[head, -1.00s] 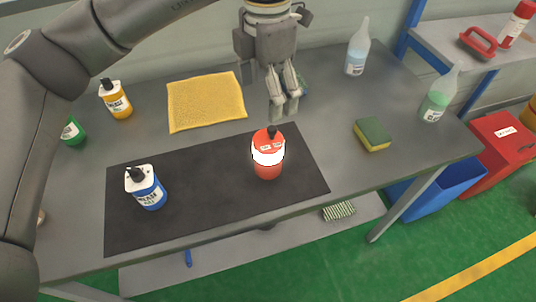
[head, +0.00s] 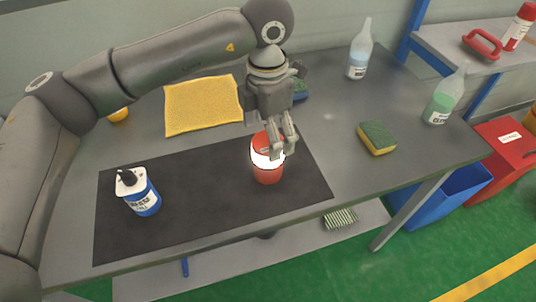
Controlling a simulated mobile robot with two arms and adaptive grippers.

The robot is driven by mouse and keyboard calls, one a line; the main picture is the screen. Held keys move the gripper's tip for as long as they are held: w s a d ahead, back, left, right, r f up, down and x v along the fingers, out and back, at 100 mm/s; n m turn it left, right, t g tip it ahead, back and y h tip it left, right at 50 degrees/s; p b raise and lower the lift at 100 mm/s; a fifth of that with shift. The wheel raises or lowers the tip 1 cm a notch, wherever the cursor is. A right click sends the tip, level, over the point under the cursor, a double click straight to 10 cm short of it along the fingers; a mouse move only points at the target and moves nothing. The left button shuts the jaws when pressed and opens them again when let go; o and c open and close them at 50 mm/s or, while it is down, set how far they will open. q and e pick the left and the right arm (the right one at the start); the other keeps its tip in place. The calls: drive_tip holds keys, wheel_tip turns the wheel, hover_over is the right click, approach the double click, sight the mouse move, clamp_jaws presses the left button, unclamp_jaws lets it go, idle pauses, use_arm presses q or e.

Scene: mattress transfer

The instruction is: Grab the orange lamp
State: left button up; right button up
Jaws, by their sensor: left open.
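No lamp is to be seen. The nearest in colour is a red-orange bottle (head: 267,173) with a white label, standing upright on the black mat (head: 205,208). My left gripper (head: 279,146) points down at its top, in front of it from this view, and hides its cap and part of the label. The fingers look open, with nothing held; whether they touch the bottle I cannot tell. My right gripper is not in view.
A blue bottle (head: 139,192) stands on the mat's left. A yellow cloth (head: 203,103), a sponge (head: 376,138) and spray-type bottles (head: 359,50) (head: 444,97) lie or stand around. My arm partly hides a yellow bottle (head: 118,115). The table's front right is clear.

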sight(266, 172)
use_arm(q)
drive_tip(key=shift+s+f+p, duration=0.15)
drive_tip(key=shift+f+p, duration=0.5)
drive_tip(key=shift+f, duration=1.6)
drive_tip(key=c, duration=1.4)
drive_tip(key=shift+r, duration=0.1)
